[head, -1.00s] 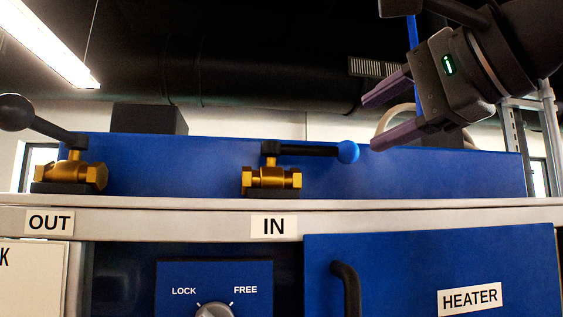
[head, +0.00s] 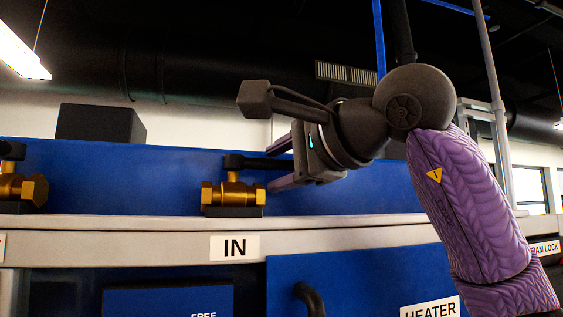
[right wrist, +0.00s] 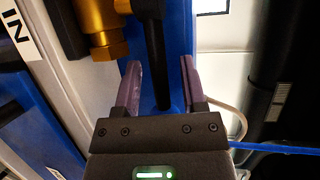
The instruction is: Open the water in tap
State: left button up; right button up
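The water in tap (head: 233,195) is a brass valve with a black lever (head: 262,163), standing above the IN label (head: 234,247). The lever lies roughly level and points right. My right gripper (head: 273,166) is at the lever's outer end, coming from the right. In the right wrist view the open fingers (right wrist: 160,75) stand on either side of the black lever (right wrist: 156,55), with gaps visible. The brass body (right wrist: 103,30) shows at upper left. My left gripper is out of view.
A second brass valve (head: 22,190) stands at the left edge. A blue panel (head: 375,190) runs behind the taps, above a pale ledge (head: 340,234). Below are a HEATER door with a black handle (head: 309,299) and a blue control panel (head: 165,300).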

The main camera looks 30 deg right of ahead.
jog(key=shift+w, duration=0.15)
grip_shut()
dwell(1.0)
